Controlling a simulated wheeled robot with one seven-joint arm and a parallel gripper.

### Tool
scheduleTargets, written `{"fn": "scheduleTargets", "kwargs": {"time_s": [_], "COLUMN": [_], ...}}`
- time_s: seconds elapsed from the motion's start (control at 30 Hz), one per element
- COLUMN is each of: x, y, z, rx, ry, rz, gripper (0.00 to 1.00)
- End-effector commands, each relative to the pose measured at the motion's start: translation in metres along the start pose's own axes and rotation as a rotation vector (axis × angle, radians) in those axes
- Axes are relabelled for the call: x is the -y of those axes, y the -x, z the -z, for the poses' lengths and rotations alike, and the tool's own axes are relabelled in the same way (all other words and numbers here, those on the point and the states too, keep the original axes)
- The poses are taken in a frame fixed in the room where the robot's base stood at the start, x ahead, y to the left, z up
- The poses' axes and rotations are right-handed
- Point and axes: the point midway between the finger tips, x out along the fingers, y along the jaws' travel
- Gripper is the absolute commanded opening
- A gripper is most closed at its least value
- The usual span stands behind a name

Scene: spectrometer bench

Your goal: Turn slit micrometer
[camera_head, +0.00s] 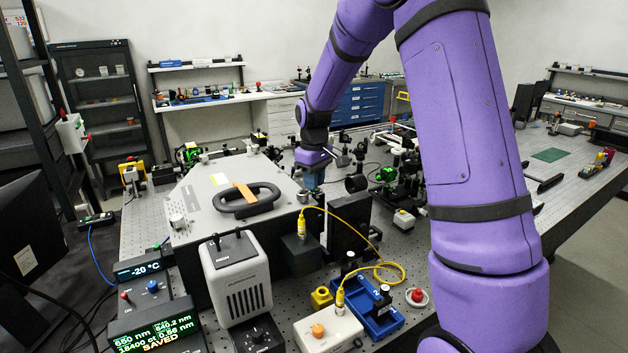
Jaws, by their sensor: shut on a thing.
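The spectrometer (215,200) is a large light-grey box with a black handle on its lid, left of centre on the bench. My gripper (313,183) points down at the box's right end. It is small in this view and partly blends with the parts around it. It is shut on the slit micrometer (303,196), a small silver part by the box's right edge. The fingertips and the micrometer's scale are too small to make out. The display (155,333) at the lower left reads 650 nm, 540.2 and SAVED.
Optic mounts and a dark upright plate (349,222) stand close right of my gripper. A yellow fibre cable (372,240) loops in front. A white ribbed unit (237,277) and a blue tray (372,312) stand nearer. The bench (560,200) has free room at far right.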

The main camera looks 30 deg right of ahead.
Motion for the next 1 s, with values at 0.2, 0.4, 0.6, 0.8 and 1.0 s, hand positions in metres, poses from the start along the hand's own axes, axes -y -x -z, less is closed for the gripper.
{"fn": "scheduleTargets", "kwargs": {"time_s": [0.2, 0.4, 0.6, 0.8, 1.0], "x": [0.0002, 0.0001, 0.0001, -0.0002, 0.0], "y": [0.0004, 0.0005, 0.0005, 0.0006, 0.0006], "z": [0.0003, 0.0003, 0.0004, 0.0002, 0.0004], "rx": [0.0, 0.0, -0.001, -0.001, -0.001], "ry": [-0.151, -0.316, -0.463, -0.567, -0.624], "rz": [-0.001, -0.001, 0.0, -0.001, -0.001], "gripper": [0.0, 0.0, 0.0, 0.0, 0.0]}}
